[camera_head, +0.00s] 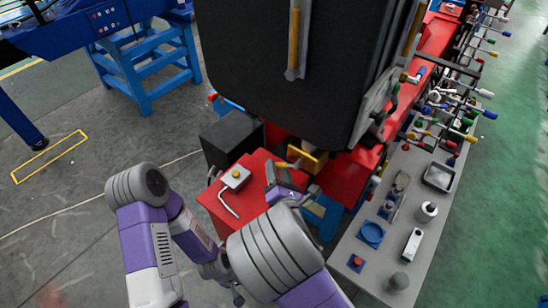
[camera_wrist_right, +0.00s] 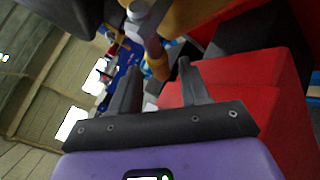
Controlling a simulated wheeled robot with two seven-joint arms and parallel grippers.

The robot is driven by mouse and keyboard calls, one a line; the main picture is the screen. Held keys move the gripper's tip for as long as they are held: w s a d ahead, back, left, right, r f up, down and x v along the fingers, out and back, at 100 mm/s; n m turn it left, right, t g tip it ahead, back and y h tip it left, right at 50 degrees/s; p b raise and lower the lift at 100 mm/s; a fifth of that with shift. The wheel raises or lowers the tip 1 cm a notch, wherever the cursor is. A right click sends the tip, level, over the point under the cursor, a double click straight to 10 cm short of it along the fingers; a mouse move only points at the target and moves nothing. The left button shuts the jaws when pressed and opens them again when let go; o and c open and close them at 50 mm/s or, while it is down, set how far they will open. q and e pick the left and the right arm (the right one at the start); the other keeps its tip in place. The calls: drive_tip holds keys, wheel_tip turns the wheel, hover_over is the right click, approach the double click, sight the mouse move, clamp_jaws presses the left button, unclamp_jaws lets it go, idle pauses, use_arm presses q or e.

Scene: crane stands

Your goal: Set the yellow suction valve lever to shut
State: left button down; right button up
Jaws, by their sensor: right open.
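A yellow lever-like part (camera_head: 307,158) shows at the foot of the black housing, close to my right gripper; I take it for the suction valve lever. My right gripper (camera_head: 289,172) is just in front of it, above the red block. In the right wrist view the two fingers of this gripper (camera_wrist_right: 159,82) stand apart with nothing held between them. A yellow-brown bent part (camera_wrist_right: 157,58) shows beyond the gap between the fingers. Which way the lever is set cannot be told. My left arm is folded at the lower left; its gripper is hidden or out of view.
The large black housing (camera_head: 285,70) overhangs the work spot. A grey bench (camera_head: 385,262) with several small items stands at the right. Open floor lies at the left.

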drive_tip(key=x, duration=0.2)
drive_tip(key=shift+w+f, duration=0.2)
drive_tip(key=shift+w, duration=0.1)
drive_tip(key=shift+s+r, duration=0.15)
drive_tip(key=shift+s, duration=0.2)
drive_tip(key=shift+w, duration=0.15)
clamp_jaws()
